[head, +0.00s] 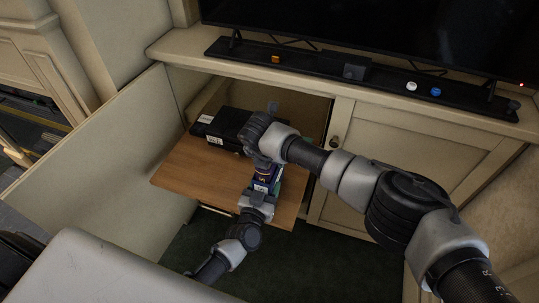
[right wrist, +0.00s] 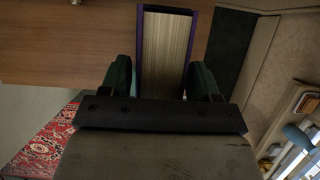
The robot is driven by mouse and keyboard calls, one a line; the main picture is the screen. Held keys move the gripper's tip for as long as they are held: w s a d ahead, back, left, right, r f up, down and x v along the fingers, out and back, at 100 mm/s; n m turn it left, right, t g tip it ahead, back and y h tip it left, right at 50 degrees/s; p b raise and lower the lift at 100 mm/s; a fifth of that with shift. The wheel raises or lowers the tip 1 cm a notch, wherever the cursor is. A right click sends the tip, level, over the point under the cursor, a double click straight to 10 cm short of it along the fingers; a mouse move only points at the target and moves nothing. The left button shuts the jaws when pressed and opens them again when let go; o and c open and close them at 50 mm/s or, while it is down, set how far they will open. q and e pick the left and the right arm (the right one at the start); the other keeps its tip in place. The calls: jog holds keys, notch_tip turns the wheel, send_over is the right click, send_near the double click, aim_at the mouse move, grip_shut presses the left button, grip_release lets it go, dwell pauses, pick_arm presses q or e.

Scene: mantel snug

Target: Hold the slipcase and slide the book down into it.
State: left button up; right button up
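The book (right wrist: 167,45) shows in the right wrist view as a purple cover around cream page edges, between the two dark green fingers of my right gripper (right wrist: 160,80). In the head view my right gripper (head: 265,150) points down over the board, shut on the book, which it largely covers. Below it is a dark blue block with lettering, which I take as the slipcase (head: 264,182). My left gripper (head: 258,198) comes up from the front and appears shut on the slipcase; its fingertips are mostly hidden. How far the book sits inside the slipcase cannot be told.
A wooden pull-out board (head: 185,172) lies under the work in the open cabinet. A black box (head: 225,125) stands on it at the back left. The open cabinet door (head: 100,165) bounds the left. A shut door (head: 400,150) and a television (head: 400,35) are right and above.

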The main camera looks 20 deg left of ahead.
jog(key=shift+o, duration=0.3)
jog(key=shift+r, duration=0.15)
jog(key=shift+r, duration=0.25)
jog(key=v, duration=1.1)
jog(key=shift+s+r, duration=0.15)
jog(key=shift+r, duration=0.15)
